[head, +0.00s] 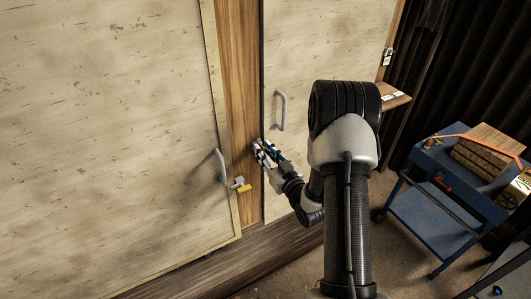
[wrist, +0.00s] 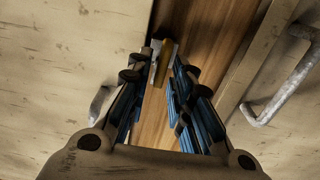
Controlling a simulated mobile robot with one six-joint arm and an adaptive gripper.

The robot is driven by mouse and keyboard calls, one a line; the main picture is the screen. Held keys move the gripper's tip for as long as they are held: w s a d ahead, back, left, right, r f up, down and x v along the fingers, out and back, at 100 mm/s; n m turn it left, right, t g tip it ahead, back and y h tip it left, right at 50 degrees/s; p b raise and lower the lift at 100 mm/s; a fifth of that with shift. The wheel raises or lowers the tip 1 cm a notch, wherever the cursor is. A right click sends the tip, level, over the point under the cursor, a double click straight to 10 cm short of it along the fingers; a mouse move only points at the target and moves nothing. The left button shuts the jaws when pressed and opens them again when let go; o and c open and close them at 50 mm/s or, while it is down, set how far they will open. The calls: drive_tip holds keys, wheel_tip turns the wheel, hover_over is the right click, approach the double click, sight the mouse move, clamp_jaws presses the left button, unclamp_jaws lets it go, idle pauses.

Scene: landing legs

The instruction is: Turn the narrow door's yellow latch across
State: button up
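The narrow door (head: 325,50) is the right-hand pale panel, with a grey handle (head: 281,110) near its left edge. My gripper (head: 260,150) is in front of the wooden post beside that edge, below the handle, and hides what is behind it in the head view. In the wrist view my gripper (wrist: 160,73) is open, its blue-padded fingers apart. A yellow latch (wrist: 162,62) shows between the fingertips, lying lengthwise along the post by a panel edge. I cannot tell whether the fingers touch it.
The wide door (head: 110,120) on the left has its own handle (head: 220,166) and a yellow latch (head: 244,188) reaching onto the wooden post (head: 238,60). A blue cart (head: 440,190) with boxes stands at the right. A small wooden shelf (head: 395,98) is beyond the narrow door.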

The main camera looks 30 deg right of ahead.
clamp_jaws()
drive_tip(key=shift+m, duration=0.3)
drive_tip(key=m+b, duration=0.1)
drive_tip(key=m, duration=0.1)
drive_tip(key=m+b, duration=0.1)
drive_tip(key=m, duration=0.2)
drive_tip(key=d+m+b, duration=0.1)
drive_tip(key=m+b, duration=0.1)
drive_tip(key=m, duration=0.1)
drive_tip(key=shift+f, duration=0.2)
drive_tip(key=shift+d+f+m+b, duration=0.1)
drive_tip(key=shift+f+m+b, duration=0.1)
drive_tip(key=shift+m, duration=2.1)
drive_tip(key=shift+d+f+m+b, duration=0.1)
drive_tip(key=shift+f+m+b, duration=0.1)
drive_tip(key=shift+m, duration=2.1)
